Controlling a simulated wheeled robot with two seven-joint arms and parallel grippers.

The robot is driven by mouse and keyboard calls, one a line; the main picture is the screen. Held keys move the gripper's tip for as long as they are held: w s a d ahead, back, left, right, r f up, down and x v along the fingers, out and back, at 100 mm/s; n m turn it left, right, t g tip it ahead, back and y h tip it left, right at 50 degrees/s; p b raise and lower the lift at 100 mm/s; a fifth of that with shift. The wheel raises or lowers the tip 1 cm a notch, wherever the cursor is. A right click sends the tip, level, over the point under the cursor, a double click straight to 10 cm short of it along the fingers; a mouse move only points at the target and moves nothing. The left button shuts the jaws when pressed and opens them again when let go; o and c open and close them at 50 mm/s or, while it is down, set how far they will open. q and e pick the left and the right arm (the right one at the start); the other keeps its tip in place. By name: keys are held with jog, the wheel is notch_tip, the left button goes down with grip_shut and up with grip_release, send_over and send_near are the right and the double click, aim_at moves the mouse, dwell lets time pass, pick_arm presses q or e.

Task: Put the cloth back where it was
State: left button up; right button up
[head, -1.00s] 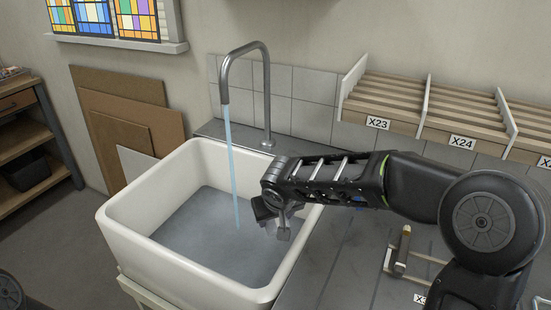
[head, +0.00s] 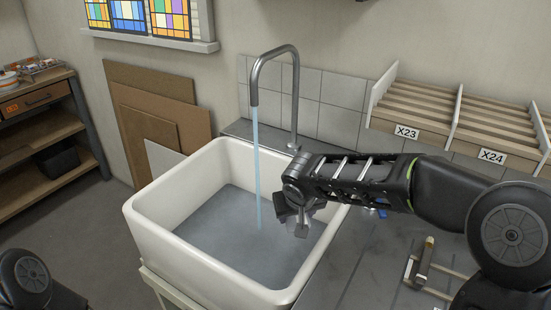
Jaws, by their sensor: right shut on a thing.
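My right gripper (head: 294,222) hangs over the right part of the white sink (head: 165,240), pointing down, right of the running water. It is shut on a small grey thing, mostly hidden by the fingers and wrist; I cannot clearly make out whether it is the cloth. No other cloth is plainly visible. A small blue bit (head: 382,213) shows on the counter just below my right forearm; I cannot tell what it is. My left gripper is out of view.
Water (head: 257,170) runs from the tall faucet (head: 295,95) into the sink. A wooden-handled tool (head: 424,262) lies on the counter at right. Shelves (head: 45,130) stand at far left.

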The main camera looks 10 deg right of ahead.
notch_tip(320, 180, up, 8)
jog(key=p, duration=0.4)
jog(key=shift+r, duration=0.15)
jog(key=shift+r+p, duration=0.4)
jog(key=shift+r, duration=0.05)
